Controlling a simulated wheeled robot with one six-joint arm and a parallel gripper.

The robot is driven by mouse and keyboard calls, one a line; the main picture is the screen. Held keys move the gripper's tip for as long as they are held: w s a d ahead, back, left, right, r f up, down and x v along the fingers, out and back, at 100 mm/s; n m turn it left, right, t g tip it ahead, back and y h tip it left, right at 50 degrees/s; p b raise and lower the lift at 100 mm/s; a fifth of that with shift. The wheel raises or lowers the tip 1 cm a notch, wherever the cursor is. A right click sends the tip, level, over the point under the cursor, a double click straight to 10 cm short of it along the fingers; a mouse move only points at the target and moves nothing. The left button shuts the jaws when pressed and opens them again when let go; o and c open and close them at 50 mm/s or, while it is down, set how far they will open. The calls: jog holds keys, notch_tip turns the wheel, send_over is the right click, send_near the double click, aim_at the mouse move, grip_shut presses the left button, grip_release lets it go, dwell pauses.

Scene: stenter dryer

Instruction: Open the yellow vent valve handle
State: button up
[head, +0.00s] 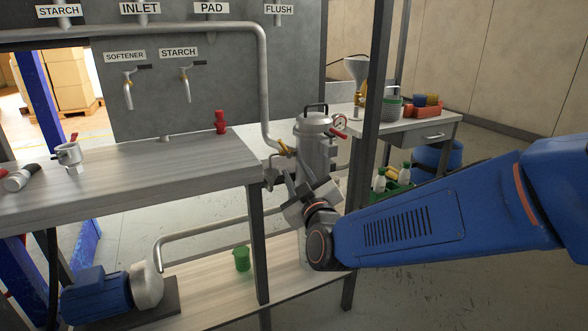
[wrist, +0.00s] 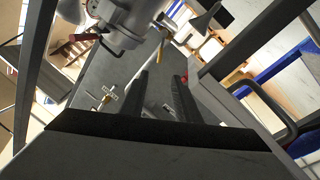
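The yellow vent valve handle (head: 286,148) sits on the left side of the steel canister (head: 316,150), where the grey pipe meets it. In the wrist view a yellow handle (wrist: 164,32) shows beside the canister (wrist: 125,18), beyond the fingertips. My gripper (head: 297,207) is in front of and below the canister in the head view, hiding part of its lower body. In the wrist view my gripper's two dark fingers (wrist: 160,78) stand apart with nothing held between them. The handle appears apart from the fingers.
A red handle (head: 338,133) and a gauge (head: 340,121) are on the canister's right. A grey post (head: 374,100) stands close right. The grey bench (head: 120,178) is left, with a red fitting (head: 220,122). A green cup (head: 241,258) stands on the lower shelf.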

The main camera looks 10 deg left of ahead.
aim_at(285, 149)
jog(key=shift+c, duration=0.5)
jog(key=c, duration=0.5)
jog(key=shift+w+m, duration=0.15)
jog(key=shift+m, duration=0.35)
grip_shut()
jog(key=w+a+r+m+t+h, duration=0.1)
jog(key=w+r+m+t+h, duration=0.15)
jog(key=w+m, duration=0.65)
jog(key=w+a+r+m+t+h, duration=0.1)
jog(key=w+r+m+h, duration=0.15)
jog(key=w+m, duration=0.65)
jog(key=s+a+f+m, duration=0.2)
jog(key=s+f+m, duration=0.1)
jog(key=s, duration=0.1)
jog(key=shift+s+a+h, duration=0.3)
jog(key=shift+s+a, duration=0.05)
jog(key=shift+a, duration=0.05)
